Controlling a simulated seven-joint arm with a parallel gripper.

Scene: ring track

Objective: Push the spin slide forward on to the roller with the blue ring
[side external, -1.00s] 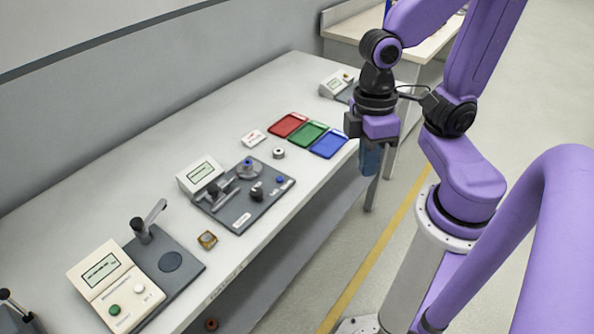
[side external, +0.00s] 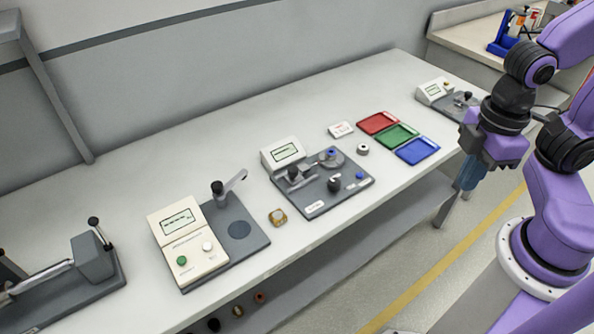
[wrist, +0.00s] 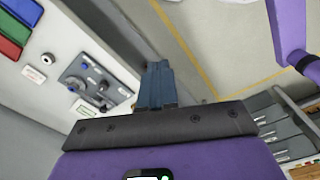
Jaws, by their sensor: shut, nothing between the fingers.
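The spin station is a dark grey plate (side external: 345,194) with a small screen box (side external: 282,153) at mid-table. A slide with a dark knob (side external: 293,172) sits on its left part. Beside it is a round grey roller (side external: 334,161) with a blue ring (side external: 331,152) at its top. The slide's tip appears close to the roller; I cannot tell whether they touch. My gripper (side external: 468,178) is shut and empty, pointing down beyond the table's front edge, right of the station. In the wrist view, the closed blue fingers (wrist: 158,78) are apart from the station plate (wrist: 118,90).
A black knob (side external: 334,185) rises from the plate. A lever station (side external: 238,229) is to the left.

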